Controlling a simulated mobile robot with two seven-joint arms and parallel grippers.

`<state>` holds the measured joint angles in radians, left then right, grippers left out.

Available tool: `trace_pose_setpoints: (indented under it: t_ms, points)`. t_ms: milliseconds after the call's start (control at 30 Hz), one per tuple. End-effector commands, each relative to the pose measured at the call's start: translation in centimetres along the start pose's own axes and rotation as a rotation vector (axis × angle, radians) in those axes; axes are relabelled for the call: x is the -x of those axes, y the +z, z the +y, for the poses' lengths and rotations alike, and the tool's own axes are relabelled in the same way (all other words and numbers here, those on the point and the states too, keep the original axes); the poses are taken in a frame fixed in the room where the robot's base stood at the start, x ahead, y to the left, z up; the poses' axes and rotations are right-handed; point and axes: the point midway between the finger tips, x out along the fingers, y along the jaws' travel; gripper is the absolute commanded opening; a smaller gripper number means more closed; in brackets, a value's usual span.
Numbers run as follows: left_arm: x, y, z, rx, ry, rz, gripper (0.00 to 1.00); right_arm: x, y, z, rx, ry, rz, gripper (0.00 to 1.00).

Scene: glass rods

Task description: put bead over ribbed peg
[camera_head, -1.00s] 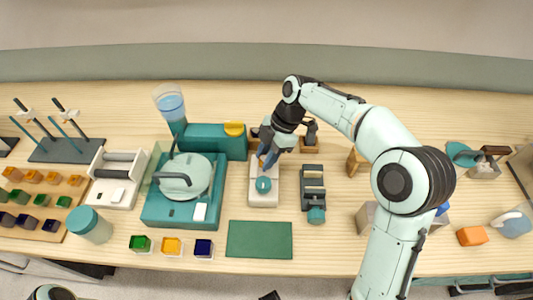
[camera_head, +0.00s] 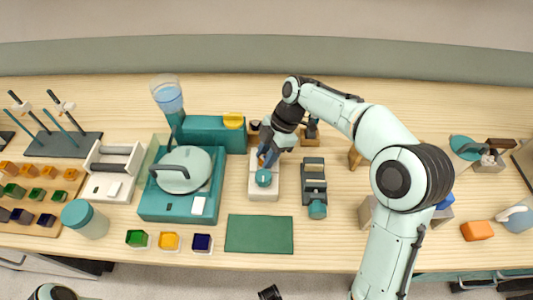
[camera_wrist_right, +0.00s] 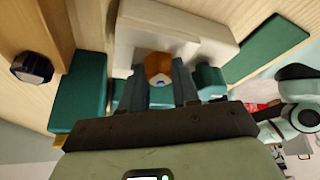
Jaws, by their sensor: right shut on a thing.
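My right gripper (camera_head: 264,160) is low over the white block-shaped stand (camera_head: 264,194), at the end of the arm coming in from the right. In the right wrist view its two grey-blue fingers (camera_wrist_right: 160,92) are shut on a small orange piece (camera_wrist_right: 158,64), which I take to be the bead. A small blue and white spot shows just below the orange. The stand has a round teal knob (camera_head: 263,177) on its front half. The ribbed peg cannot be made out; the hand hides the stand's back end. A dark part (camera_head: 270,293) at the bottom edge may be my left gripper.
A teal machine with a round lid (camera_head: 183,170) stands left of the white stand. A dark clamp-like device (camera_head: 314,185) is close on its right. A teal block (camera_head: 213,133) is behind left. A green mat (camera_head: 259,234) lies clear in front.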

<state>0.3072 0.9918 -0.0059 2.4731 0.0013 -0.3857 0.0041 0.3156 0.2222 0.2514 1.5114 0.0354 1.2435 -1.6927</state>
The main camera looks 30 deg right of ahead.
Motion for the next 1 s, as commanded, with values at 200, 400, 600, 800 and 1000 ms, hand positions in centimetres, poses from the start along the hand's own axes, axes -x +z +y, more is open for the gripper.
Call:
trace_pose_setpoints:
  t_ms: [200,400,600,800,1000]
  points:
    - [0.0,0.0,0.0,0.000,0.000,0.000,0.43,0.0,0.0,0.0,0.000,0.000,0.000,0.01]
    - [0.0,0.0,0.0,0.000,0.000,0.000,0.43,0.0,0.0,0.0,0.000,-0.001,-0.001,0.60]
    - [0.1,0.0,0.0,0.000,0.000,0.000,0.43,0.4,0.1,0.0,-0.001,-0.001,-0.002,0.60]
    - [0.6,0.0,0.2,-0.001,0.001,0.002,0.43,3.7,0.0,0.1,-0.001,0.006,-0.003,0.60]
    - [1.5,-0.1,0.6,-0.002,0.002,0.005,0.43,8.4,-0.1,0.1,0.000,0.007,-0.001,0.60]
